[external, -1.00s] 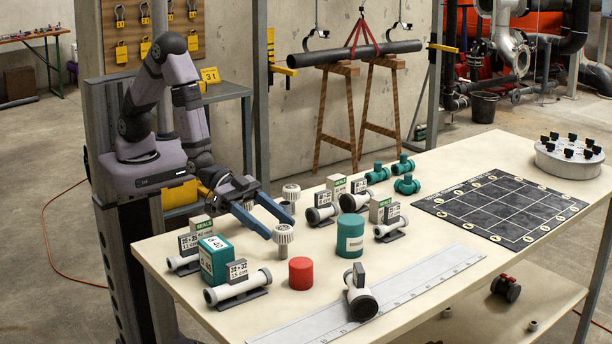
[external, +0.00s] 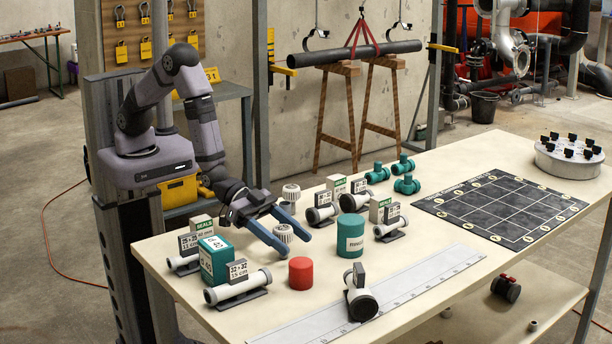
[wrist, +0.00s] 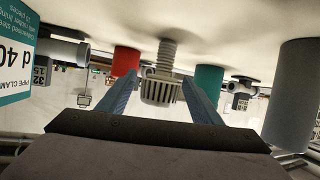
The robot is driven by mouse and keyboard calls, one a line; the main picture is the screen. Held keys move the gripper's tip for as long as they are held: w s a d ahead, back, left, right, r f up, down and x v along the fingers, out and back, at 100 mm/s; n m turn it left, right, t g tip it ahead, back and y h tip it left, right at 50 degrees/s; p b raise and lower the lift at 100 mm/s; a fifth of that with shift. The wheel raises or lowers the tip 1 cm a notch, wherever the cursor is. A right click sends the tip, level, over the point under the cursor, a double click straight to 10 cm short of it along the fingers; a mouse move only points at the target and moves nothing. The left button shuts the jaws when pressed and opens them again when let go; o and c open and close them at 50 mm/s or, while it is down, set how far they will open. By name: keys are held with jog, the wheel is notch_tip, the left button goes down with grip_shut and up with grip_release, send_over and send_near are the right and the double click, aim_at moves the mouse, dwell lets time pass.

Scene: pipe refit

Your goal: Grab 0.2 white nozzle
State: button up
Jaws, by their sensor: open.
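A white ribbed nozzle (external: 283,234) stands on the table between my gripper's fingers. In the wrist view, which is upside down, this nozzle (wrist: 162,88) shows its ribbed head and threaded stem between the two blue fingers. My gripper (external: 298,246) is open around it, low over the table; I cannot tell whether either finger touches it. My gripper also shows in the wrist view (wrist: 161,80). A second white nozzle (external: 291,192) stands farther back, behind the gripper.
A red cylinder (external: 301,273) and a teal cylinder (external: 350,236) stand close by. A ruler strip (external: 410,295) lies along the front. A grid mat (external: 500,208) lies at the right.

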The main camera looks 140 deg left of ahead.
jog(key=shift+x, duration=1)
jog(key=shift+r, duration=0.1)
jog(key=c, duration=1.1)
jog(key=shift+r, duration=0.1)
jog(key=shift+c, duration=0.2)
